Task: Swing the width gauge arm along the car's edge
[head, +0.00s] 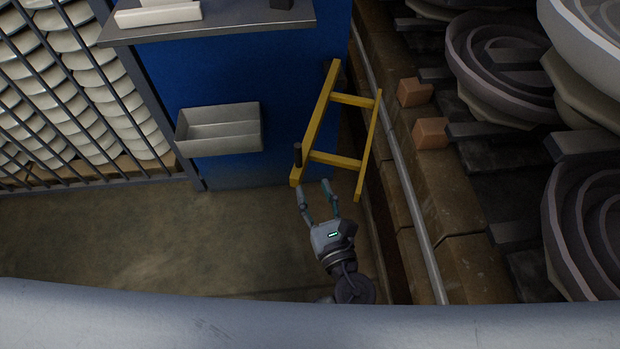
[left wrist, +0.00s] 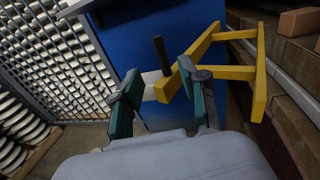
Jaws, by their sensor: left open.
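The yellow width gauge arm (head: 317,118) is a ladder-like frame hinged to the blue cabinet's right side. A dark upright handle (head: 297,155) stands on its near left end. In the left wrist view the yellow frame (left wrist: 238,73) runs to the right, and the handle (left wrist: 161,55) shows in the gap between my fingers. My left gripper (head: 316,186) is open and empty, just short of the frame's near end; its teal fingers also show in the left wrist view (left wrist: 160,82). I cannot tell if they touch the frame. My right gripper is not in view.
The car's edge (head: 425,215) runs along the right, with a metal rail (head: 402,175), orange blocks (head: 431,133) and large grey insulators (head: 497,65). The blue cabinet (head: 225,175) carries a metal tray (head: 218,130). A barred rack (head: 75,95) stands left. The floor before the cabinet is clear.

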